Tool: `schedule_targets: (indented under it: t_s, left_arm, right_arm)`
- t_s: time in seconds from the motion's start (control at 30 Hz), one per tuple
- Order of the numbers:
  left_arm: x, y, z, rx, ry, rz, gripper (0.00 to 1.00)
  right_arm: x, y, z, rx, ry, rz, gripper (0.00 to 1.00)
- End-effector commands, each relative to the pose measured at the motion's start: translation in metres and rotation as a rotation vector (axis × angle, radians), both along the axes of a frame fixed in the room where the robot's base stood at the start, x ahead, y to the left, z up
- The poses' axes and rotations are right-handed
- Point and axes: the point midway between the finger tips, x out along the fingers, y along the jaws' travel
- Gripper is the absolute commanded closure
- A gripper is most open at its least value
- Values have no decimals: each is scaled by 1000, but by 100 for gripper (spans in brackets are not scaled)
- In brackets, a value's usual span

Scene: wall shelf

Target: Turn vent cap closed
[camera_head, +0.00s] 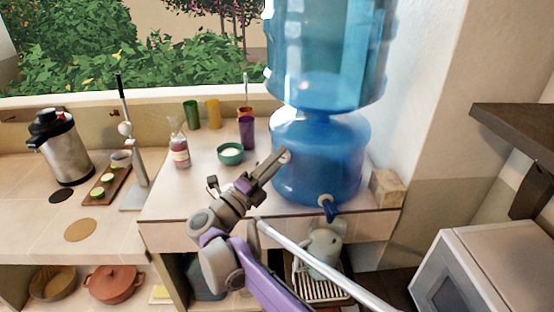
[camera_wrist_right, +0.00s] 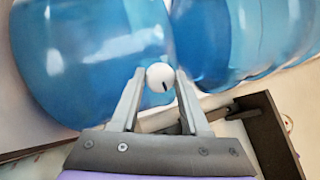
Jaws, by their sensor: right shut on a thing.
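The vent cap (camera_wrist_right: 159,76) is a small white round knob with a short dark mark on its face. It sits on the side of the blue water dispenser (camera_head: 305,150), whose rounded body also fills the upper left of the right wrist view (camera_wrist_right: 95,55). My right gripper (camera_head: 281,157) reaches up to the dispenser's left side and is shut on the cap. In the right wrist view its two fingers (camera_wrist_right: 160,84) hold the cap from both sides near their tips. In the head view the fingers mostly hide the cap. My left gripper is in neither view.
A tap (camera_head: 328,206) sticks out low on the dispenser. A green bowl (camera_head: 231,153), a purple cup (camera_head: 247,132) and a bottle (camera_head: 179,148) stand left of my gripper. A beige block (camera_head: 386,188) is close on the right.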

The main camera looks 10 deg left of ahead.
Motion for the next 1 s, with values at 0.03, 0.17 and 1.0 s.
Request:
schedule_targets:
  t_s: [0.03, 0.17, 1.0]
  left_arm:
    - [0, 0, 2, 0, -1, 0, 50]
    - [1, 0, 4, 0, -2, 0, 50]
    - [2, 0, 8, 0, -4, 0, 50]
  right_arm:
    - [0, 0, -1, 32, -12, 0, 100]
    - [1, 1, -1, 101, -47, -1, 100]
    - [1, 1, -2, 211, -101, -1, 53]
